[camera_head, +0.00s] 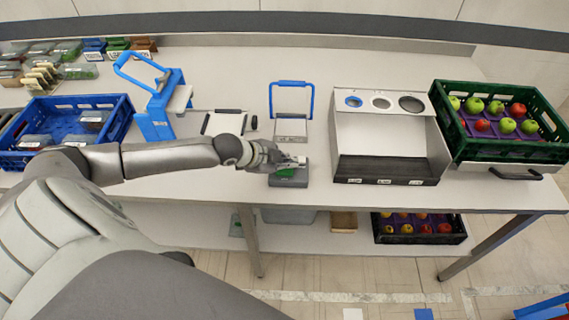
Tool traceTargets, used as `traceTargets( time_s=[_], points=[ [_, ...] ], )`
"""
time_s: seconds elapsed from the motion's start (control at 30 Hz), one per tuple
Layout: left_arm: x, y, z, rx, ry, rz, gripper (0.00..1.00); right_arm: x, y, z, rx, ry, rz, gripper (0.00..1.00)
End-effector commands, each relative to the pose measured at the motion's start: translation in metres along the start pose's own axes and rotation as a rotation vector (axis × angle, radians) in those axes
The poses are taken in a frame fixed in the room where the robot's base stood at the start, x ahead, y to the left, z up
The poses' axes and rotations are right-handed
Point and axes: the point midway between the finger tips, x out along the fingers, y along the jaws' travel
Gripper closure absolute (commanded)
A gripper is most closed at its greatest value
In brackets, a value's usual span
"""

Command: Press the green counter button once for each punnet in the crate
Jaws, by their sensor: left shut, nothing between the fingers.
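The counter box (290,183) with its green button (287,173) sits at the table's front edge, near the middle. My left gripper (299,162) is shut and empty, right at the counter box and over the button's far side. I cannot tell whether it touches the button. My right gripper is not in view.
A blue-handled press (158,112) and a blue-framed stand (291,124) are behind my left arm. A white sorter box with three holes (390,128) and a green crate of apples (505,150) stand at the right. A lower shelf holds a dark fruit crate (419,239).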

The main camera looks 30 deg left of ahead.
Motion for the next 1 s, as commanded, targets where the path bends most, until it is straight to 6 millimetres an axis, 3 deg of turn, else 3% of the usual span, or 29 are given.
traceTargets(
  time_s=[0.23, 0.7, 1.0],
  points=[
    [-0.004, -0.003, -0.003, 0.000, 0.000, -0.001, 1.00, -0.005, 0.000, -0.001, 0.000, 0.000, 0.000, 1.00],
    [-0.035, -0.026, -0.026, 0.001, 0.000, 0.000, 1.00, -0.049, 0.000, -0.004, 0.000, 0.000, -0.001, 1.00],
    [-0.035, -0.025, -0.025, 0.000, 0.000, 0.000, 1.00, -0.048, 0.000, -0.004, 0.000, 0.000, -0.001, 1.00]
  ],
)
